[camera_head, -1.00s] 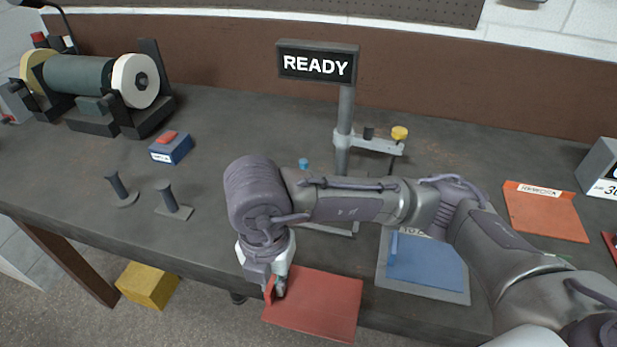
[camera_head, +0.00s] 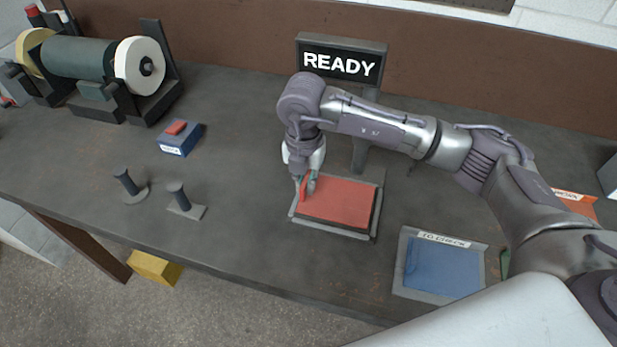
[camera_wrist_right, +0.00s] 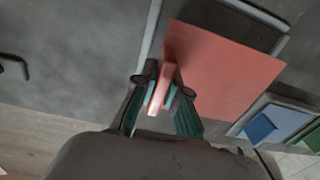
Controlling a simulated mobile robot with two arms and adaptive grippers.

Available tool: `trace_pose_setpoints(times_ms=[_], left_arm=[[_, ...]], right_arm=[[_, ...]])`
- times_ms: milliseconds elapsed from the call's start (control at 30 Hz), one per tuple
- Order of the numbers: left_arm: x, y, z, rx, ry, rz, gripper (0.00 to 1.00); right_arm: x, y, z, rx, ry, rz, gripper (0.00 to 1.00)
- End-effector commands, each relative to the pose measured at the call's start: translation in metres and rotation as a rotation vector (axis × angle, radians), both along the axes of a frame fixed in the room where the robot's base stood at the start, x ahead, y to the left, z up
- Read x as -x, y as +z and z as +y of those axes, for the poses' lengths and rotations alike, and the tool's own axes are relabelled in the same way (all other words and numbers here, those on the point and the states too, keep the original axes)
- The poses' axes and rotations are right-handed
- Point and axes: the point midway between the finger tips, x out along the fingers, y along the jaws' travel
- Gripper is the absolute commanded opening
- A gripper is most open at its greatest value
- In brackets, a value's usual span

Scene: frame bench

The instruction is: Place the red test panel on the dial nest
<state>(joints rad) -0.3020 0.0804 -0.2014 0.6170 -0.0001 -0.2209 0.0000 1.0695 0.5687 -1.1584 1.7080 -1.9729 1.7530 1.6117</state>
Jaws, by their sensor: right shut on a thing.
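The red test panel (camera_head: 338,203) is over the grey-rimmed dial nest (camera_head: 332,230) below the READY sign. A dark band shows between the panel's front edge and the nest rim; I cannot tell whether the panel touches the nest. My right gripper (camera_head: 306,190) is shut on the panel's raised red tab at its left side. The wrist view shows the fingers (camera_wrist_right: 163,98) on both sides of the tab, the panel (camera_wrist_right: 215,72) overlapping part of the nest's frame (camera_wrist_right: 150,35). My left gripper is not in view.
A blue panel (camera_head: 440,268) lies in a grey tray at the right. The READY sign (camera_head: 340,64) stands behind my arm. Two dark pegs (camera_head: 178,196), a blue box with a red button (camera_head: 180,138) and a roller machine (camera_head: 95,65) are at left.

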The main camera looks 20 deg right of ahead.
Motion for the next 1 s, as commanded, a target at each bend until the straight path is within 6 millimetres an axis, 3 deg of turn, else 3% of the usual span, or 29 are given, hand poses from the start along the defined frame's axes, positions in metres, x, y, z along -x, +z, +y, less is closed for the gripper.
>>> trace_pose_setpoints(times_ms=[133, 267, 533, 833, 867, 1000], left_arm=[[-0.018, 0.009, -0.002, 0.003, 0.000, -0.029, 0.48], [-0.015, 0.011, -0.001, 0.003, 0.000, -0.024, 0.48], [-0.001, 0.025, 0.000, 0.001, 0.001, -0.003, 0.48], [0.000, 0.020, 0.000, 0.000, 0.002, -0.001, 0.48], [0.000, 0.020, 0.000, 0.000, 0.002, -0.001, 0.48], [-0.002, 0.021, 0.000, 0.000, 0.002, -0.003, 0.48]], right_arm=[[-0.015, 0.001, -0.010, 0.000, 0.000, 0.000, 0.00], [-0.017, -0.003, -0.012, 0.000, 0.000, 0.002, 0.00], [-0.017, -0.034, -0.011, -0.001, 0.000, 0.001, 0.00], [-0.017, -0.039, -0.011, 0.000, 0.001, 0.000, 0.00], [-0.017, -0.039, -0.011, -0.001, 0.001, 0.001, 0.14], [-0.017, -0.038, -0.011, -0.001, 0.001, 0.001, 0.37]])
